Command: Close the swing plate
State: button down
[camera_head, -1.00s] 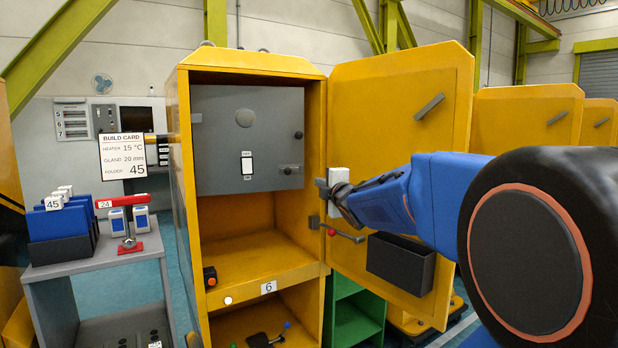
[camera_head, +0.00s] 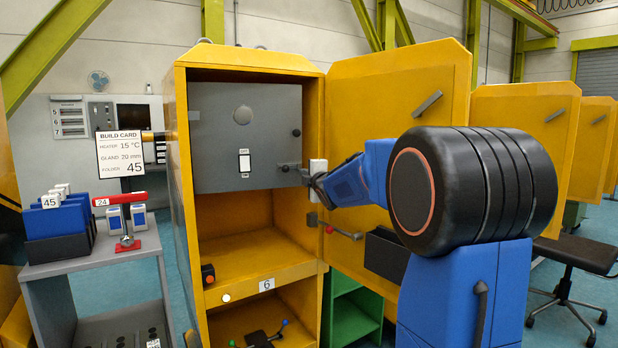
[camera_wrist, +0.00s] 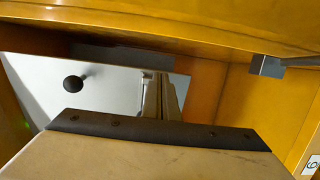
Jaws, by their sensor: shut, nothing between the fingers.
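The swing plate (camera_head: 217,160) is a grey panel in the upper part of the yellow cabinet, with a round disc, a white switch, a black knob and a small latch (camera_head: 290,168) at its right edge. Whether it sits flush is hard to tell. My gripper (camera_head: 303,178) is shut and empty at the plate's lower right edge, near the latch; contact is unclear. In the wrist view the shut fingers (camera_wrist: 160,95) point toward the pale plate (camera_wrist: 112,95), with its black knob to their left.
The yellow cabinet door (camera_head: 385,110) stands open to the right, with a red-tipped handle (camera_head: 340,232) and a dark bin (camera_head: 386,255). A grey cart (camera_head: 90,258) with blue folders stands left. The space below the plate is open.

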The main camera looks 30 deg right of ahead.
jog(key=shift+w+d, duration=0.15)
jog(key=shift+w, duration=0.55)
jog(key=w+d, duration=0.1)
jog(key=w, duration=0.8)
jog(key=shift+d+r, duration=0.2)
jog(key=shift+r, duration=0.15)
